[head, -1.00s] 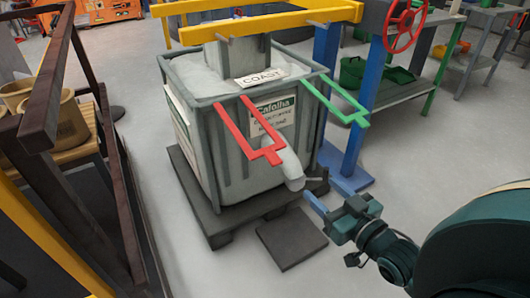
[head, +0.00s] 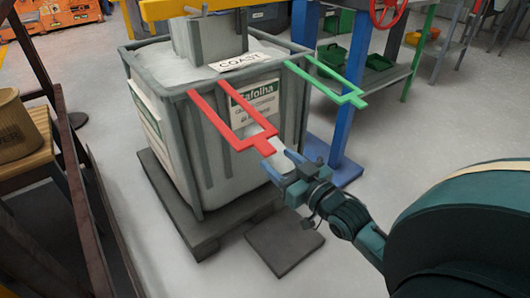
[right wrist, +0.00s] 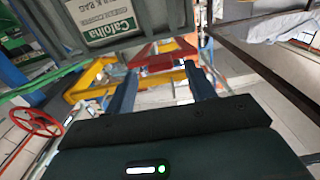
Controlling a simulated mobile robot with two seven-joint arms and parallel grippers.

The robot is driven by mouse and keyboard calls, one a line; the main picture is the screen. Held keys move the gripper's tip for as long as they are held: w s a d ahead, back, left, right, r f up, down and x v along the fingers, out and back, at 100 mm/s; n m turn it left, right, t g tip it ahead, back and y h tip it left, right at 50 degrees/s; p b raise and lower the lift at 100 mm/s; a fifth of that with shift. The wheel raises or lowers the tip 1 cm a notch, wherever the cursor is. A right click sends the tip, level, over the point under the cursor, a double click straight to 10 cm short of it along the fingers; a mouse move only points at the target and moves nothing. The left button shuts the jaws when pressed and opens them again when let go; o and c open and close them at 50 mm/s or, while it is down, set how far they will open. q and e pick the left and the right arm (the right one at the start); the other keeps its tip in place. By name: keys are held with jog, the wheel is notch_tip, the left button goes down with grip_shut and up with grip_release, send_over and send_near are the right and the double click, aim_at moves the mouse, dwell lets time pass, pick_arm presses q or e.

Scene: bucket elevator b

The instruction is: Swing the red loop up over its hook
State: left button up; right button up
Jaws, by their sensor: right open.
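The red loop (head: 236,138) hangs out from the front rim of the grey bin, sloping down toward me, with a short tab at its near end. My right gripper (head: 279,163) is open, its blue fingers just below and right of that tab. In the right wrist view the red loop (right wrist: 163,57) shows between and beyond the two fingers (right wrist: 163,88); I cannot tell whether they touch it. A small dark peg (head: 196,11) shows at the yellow beam above the bin; I cannot tell if it is the loop's hook. My left gripper is not in view.
The grey bin (head: 205,145) stands on a dark pallet (head: 195,235). A green loop (head: 335,85) sticks out at its right, near a blue post (head: 340,125). A dark plate (head: 284,245) lies on the floor.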

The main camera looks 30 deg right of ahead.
aim_at(271, 155)
jog(key=w, duration=0.4)
jog(key=w+b, duration=0.1)
jog(key=w, duration=0.1)
jog(key=shift+a, duration=0.25)
jog(key=shift+c, duration=0.5)
grip_shut()
